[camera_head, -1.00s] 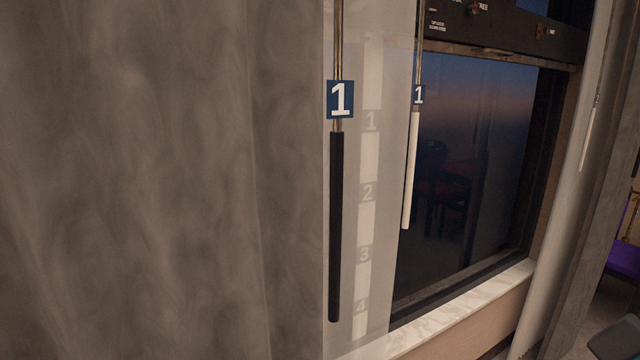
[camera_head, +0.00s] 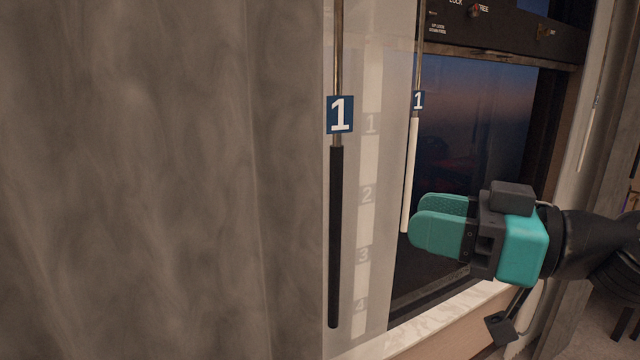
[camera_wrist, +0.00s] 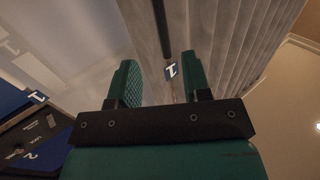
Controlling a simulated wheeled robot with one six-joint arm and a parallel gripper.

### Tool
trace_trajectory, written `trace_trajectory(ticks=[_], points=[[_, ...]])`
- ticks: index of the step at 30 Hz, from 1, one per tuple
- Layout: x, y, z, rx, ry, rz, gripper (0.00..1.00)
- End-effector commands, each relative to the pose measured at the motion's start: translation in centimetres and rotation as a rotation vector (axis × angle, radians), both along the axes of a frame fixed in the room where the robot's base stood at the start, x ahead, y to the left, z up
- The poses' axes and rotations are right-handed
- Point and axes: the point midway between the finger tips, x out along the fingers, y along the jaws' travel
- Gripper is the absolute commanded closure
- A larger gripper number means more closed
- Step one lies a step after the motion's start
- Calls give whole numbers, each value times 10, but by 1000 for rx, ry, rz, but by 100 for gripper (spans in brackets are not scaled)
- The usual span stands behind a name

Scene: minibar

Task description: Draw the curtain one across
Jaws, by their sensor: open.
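A heavy grey curtain (camera_head: 150,180) fills the left of the head view. At its right edge hangs a wand with a black grip (camera_head: 335,237) and a blue label "1" (camera_head: 340,115). A sheer pale curtain (camera_head: 380,290) hangs beside it, with a white-gripped wand (camera_head: 410,175) also labelled "1" (camera_head: 418,101). My gripper (camera_head: 418,222) is open and empty, right of the black grip, with its fingertips close to the white wand's lower end in the picture. In the wrist view, the black grip (camera_wrist: 162,28) and its label (camera_wrist: 171,70) show between the open fingers (camera_wrist: 158,75), apart from them.
A dark window (camera_head: 465,120) lies behind the sheer curtain, with a pale sill (camera_head: 440,325) below. A dark panel with switches (camera_head: 500,28) runs above the window. Another pale curtain (camera_head: 580,170) hangs at the right side.

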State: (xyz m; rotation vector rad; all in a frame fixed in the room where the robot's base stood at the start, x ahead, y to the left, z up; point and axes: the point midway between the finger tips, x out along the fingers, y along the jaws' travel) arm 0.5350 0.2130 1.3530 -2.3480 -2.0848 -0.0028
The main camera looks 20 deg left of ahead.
Motion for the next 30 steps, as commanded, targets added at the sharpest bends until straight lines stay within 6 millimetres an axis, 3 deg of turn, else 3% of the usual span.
trace_trajectory(ticks=[9,15,21,30], points=[[6,76,6,-3,2,7,56],[12,112,5,-3,2,3,56],[14,130,2,-2,0,1,56],[15,132,0,-2,0,0,56]])
